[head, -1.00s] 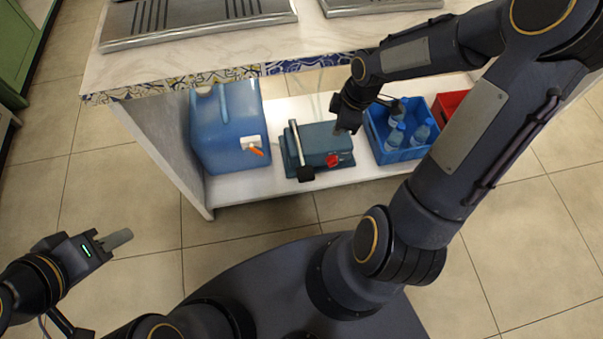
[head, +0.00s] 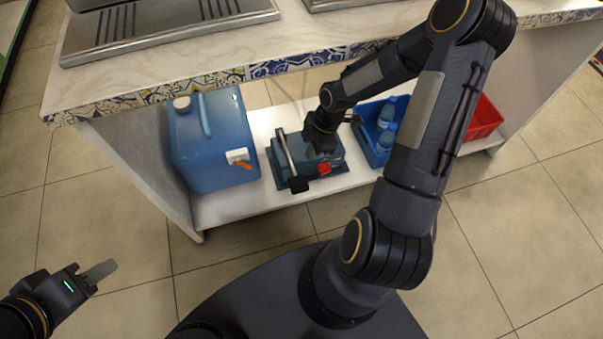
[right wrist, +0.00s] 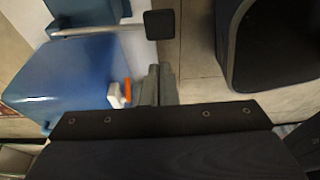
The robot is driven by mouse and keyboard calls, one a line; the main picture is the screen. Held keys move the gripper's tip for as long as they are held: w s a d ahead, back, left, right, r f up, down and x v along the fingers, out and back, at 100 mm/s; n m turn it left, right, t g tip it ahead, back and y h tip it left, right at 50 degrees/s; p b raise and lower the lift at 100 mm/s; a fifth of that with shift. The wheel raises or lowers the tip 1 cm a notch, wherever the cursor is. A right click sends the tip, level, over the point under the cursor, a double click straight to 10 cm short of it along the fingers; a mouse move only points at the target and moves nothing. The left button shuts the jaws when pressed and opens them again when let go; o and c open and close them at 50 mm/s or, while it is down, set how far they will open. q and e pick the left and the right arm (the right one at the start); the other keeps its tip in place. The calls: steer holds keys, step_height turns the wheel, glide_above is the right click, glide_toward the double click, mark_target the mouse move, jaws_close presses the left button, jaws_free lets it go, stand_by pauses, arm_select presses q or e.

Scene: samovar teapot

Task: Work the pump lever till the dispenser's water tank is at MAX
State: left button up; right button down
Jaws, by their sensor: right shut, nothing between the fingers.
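The teal pump (head: 330,168) sits on the low white shelf, with a red knob (head: 324,168) on its front. Its lever, a pale bar (head: 287,152) with a black grip (head: 298,184), lies along its left side. My right gripper (head: 320,149) is shut and empty over the pump, right of the lever and apart from it. In the right wrist view its fingertips (right wrist: 157,88) are together, below the lever's black grip (right wrist: 160,24). My left gripper (head: 99,271) is at the lower left, far from the pump; its finger gap is unclear. No tank level or MAX mark is readable.
A blue water canister (head: 212,140) with a white and orange tap stands left of the pump. A blue crate (head: 372,150) with bottles and a red crate (head: 484,121) stand to the right. The counter (head: 300,40) overhangs the shelf.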

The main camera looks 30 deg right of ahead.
steer(key=b, duration=0.5)
glide_toward(299, 183)
steer(key=x, duration=0.5)
steer(key=shift+w+a+f, duration=0.15)
steer(key=shift+a, duration=0.1)
steer(key=shift+f, duration=0.6)
